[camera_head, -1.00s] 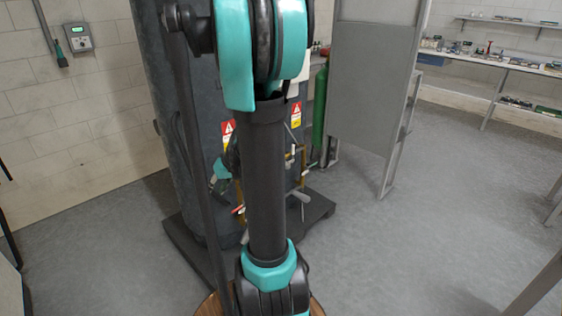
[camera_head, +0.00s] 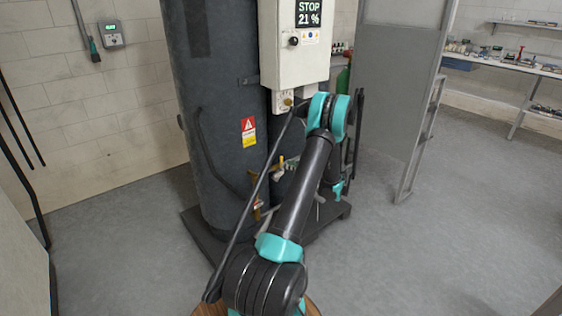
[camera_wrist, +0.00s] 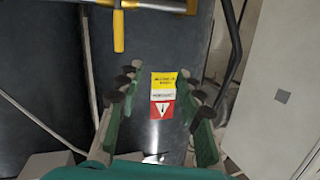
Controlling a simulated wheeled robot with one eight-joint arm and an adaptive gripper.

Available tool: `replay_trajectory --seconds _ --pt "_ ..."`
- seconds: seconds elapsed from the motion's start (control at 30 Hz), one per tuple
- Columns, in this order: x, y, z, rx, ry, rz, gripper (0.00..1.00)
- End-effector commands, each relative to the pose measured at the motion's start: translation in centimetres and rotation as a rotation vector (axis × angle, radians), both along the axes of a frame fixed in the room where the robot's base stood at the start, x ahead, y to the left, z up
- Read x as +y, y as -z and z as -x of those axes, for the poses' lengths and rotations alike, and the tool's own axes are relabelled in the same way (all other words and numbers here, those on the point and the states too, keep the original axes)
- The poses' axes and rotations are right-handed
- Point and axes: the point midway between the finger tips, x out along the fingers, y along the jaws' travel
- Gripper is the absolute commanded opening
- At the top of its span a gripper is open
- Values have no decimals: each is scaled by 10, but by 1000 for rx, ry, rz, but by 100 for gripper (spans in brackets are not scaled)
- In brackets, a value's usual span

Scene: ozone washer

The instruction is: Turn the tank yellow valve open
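In the wrist view my gripper (camera_wrist: 158,84) is open and empty, its two fingers apart on either side of an upside-down warning label on the dark tank (camera_wrist: 150,45). A yellow valve handle (camera_wrist: 118,32) on a brass pipe shows at the top left, beyond the fingertips and apart from them. In the head view the dark tank (camera_head: 212,110) stands behind my arm. A small yellow valve (camera_head: 281,160) shows on its piping, left of my arm, with brass fittings (camera_head: 257,210) lower down. My arm hides part of the piping; my gripper's fingers are not clear there.
A white control box (camera_head: 293,70) reading "STOP 21 %" stands above the piping. A grey panel (camera_head: 400,90) and a green cylinder (camera_head: 344,80) are to the right. A dark pipe (camera_wrist: 234,45) runs beside the tank. Open floor (camera_head: 450,210) lies at right.

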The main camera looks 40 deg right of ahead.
Motion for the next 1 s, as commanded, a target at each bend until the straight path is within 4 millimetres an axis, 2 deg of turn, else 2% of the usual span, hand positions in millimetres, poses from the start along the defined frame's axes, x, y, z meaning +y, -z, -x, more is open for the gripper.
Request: replay_trajectory --seconds 0.03,0.1,0.2,0.33,0.43,0.57,1.0 --pt "-21 11 12 -44 21 14 36" --pt "-41 21 26 -100 41 34 36" --pt "-61 31 42 -159 66 60 36" --pt "-73 37 53 -200 82 79 36" --pt "-74 39 51 -209 85 84 36" --pt "-69 38 36 -209 83 84 36" --pt "-45 38 -48 -208 82 83 36"
